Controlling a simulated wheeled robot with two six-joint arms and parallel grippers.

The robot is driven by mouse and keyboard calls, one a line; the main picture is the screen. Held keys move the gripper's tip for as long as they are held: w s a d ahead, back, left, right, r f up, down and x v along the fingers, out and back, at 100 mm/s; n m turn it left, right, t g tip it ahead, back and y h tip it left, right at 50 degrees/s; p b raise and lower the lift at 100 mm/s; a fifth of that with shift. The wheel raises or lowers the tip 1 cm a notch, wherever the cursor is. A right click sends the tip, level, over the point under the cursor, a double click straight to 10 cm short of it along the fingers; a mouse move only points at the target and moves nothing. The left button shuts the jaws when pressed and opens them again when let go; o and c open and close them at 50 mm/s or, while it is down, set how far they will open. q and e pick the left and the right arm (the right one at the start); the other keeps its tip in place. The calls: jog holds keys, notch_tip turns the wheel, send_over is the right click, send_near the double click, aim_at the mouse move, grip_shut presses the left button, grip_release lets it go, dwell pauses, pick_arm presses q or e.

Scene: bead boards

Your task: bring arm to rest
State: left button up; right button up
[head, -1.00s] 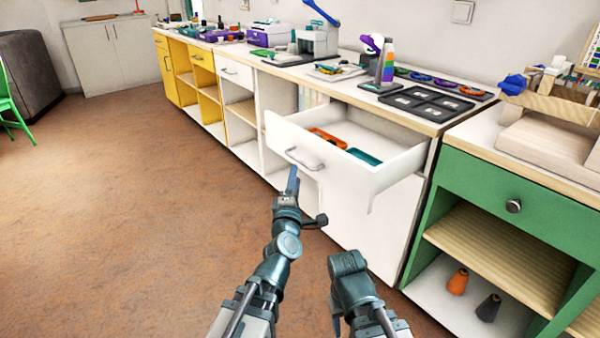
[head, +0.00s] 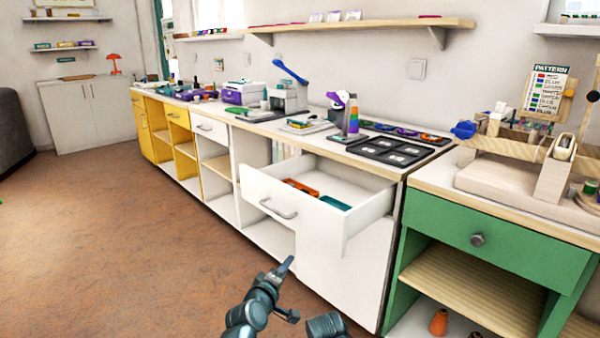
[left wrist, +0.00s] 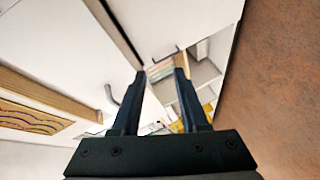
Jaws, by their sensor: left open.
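My left gripper (head: 284,267) is at the bottom middle of the head view, in front of the white cabinet and below the open drawer. In the left wrist view its two fingers (left wrist: 160,90) are apart with nothing between them. Part of my other arm (head: 326,325) shows at the bottom edge of the head view; its gripper is out of sight. The white drawer (head: 300,222) stands pulled out, with an orange tray (head: 300,187) and a teal tray (head: 335,202) inside. The drawer handle (head: 278,209) is above my left gripper and apart from it.
The counter (head: 385,172) carries a black tray (head: 390,150), a purple and white device (head: 340,110) and a press (head: 288,95). A green cabinet (head: 495,238) stands at the right with a wooden loom-like frame (head: 510,180) on top. The brown floor (head: 120,240) at the left is clear.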

pick_arm(q)
jog(key=s+a+f+m+g+y, duration=0.1)
jog(key=s+f+m+g, duration=0.25)
jog(key=f, duration=0.25)
jog(key=s+a+f+m+g, duration=0.1)
jog(key=s+f+m+g, duration=0.2)
jog(key=f+g, duration=0.15)
jog(key=s+a+f+m+g+y, duration=0.4)
jog(key=s+a+f+g, duration=0.25)
jog(key=s+a, duration=0.35)
jog(key=s+d+r+m+y+p, duration=0.1)
jog(key=s+d+r+m+p, duration=0.1)
jog(key=s+d+r+p, duration=0.3)
jog(key=s+d+r+m+p, duration=0.2)
jog(key=d+r+p, duration=0.1)
jog(key=d, duration=0.4)
notch_tip(320, 180, up, 37)
jog(key=p, duration=3.7)
jog(key=shift+f+g, duration=0.1)
jog(key=shift+g, duration=0.15)
